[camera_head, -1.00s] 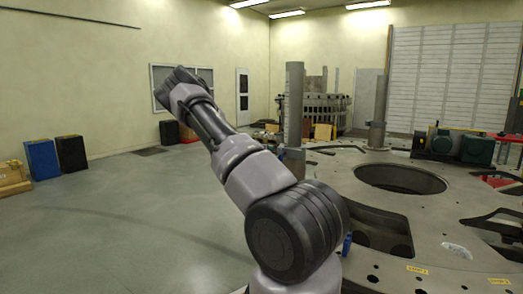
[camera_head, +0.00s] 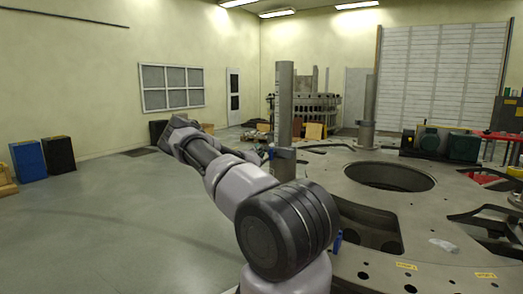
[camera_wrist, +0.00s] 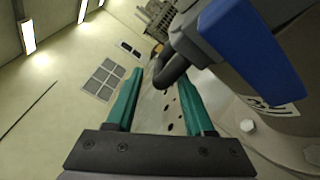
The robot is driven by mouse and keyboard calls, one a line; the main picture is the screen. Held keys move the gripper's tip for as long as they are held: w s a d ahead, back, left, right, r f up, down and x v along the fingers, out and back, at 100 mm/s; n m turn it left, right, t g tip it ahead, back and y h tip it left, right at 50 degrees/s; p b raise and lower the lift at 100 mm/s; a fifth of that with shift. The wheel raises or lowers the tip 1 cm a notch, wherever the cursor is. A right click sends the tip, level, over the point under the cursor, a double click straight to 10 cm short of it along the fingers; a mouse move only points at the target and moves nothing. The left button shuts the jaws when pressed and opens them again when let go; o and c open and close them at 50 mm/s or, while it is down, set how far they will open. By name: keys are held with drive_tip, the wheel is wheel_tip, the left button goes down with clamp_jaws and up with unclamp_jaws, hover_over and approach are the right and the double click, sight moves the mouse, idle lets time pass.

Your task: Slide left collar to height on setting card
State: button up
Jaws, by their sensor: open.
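The left post (camera_head: 284,90) stands upright on the near left edge of the turret plate (camera_head: 350,205), with scale marks on its side. A grey collar (camera_head: 285,153) sits around it low down, with a small blue part on its left. In the wrist view a large blue block (camera_wrist: 247,45) with a black curved handle (camera_wrist: 172,68) is close at the upper right, beside grey metal. My gripper (camera_wrist: 160,77) is open, with teal fingers apart; the handle's curved end appears between or just beyond the fingertips. I cannot tell if they touch. My gripper is not clear in the head view. I cannot make out the setting card.
A second post (camera_head: 369,95) stands farther back on the plate, beside a large round opening (camera_head: 388,176). Green machines (camera_head: 440,142) stand at the right. Blue and black bins (camera_head: 28,161) stand by the left wall.

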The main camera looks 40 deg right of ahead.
drive_tip(key=shift+x, duration=2)
drive_tip(key=c, duration=0.8)
clamp_jaws()
drive_tip(key=shift+w+a+r, duration=0.1)
drive_tip(key=shift+w+r, duration=0.05)
